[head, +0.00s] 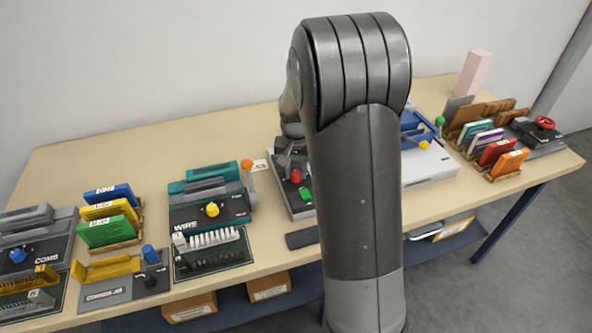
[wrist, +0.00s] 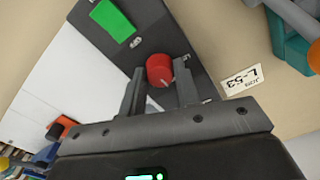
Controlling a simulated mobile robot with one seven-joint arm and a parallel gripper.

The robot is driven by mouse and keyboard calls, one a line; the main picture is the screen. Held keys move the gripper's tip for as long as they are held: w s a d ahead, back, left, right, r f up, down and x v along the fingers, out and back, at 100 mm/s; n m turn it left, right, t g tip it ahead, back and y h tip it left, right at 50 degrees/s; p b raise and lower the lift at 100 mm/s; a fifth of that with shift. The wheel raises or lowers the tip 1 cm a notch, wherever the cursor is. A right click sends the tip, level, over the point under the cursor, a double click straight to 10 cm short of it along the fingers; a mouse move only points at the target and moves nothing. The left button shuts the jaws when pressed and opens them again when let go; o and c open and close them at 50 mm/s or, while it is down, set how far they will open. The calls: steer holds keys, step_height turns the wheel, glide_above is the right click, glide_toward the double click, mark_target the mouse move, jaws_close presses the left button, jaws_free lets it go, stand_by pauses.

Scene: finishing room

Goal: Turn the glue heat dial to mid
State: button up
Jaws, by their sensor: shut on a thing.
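The red dial (wrist: 159,69) sits on the dark face of a machine (wrist: 185,35), taken to be the glue machine. My gripper (wrist: 161,82) has one finger on each side of the dial and is shut on it. In the head view the red dial (head: 296,176) shows just below my gripper (head: 292,163). A green part (wrist: 112,20) is on the same machine, and it shows in the head view (head: 306,194) too. My arm hides much of the machine in the head view. The dial's setting marks are too small to read.
A job card (wrist: 242,80) marked L-53 lies beside the machine. The teal wire machine (head: 205,197) with an orange-knobbed lever (head: 246,164) stands left of it. A white machine with blue parts (head: 430,165) stands right. Bare tabletop (head: 150,150) lies behind.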

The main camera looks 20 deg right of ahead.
mark_target(296, 173)
steer(key=shift+m, duration=0.3)
stand_by(0.4)
steer(key=o, duration=1)
step_height(296, 173, up, 11)
steer(key=shift+f, duration=0.1)
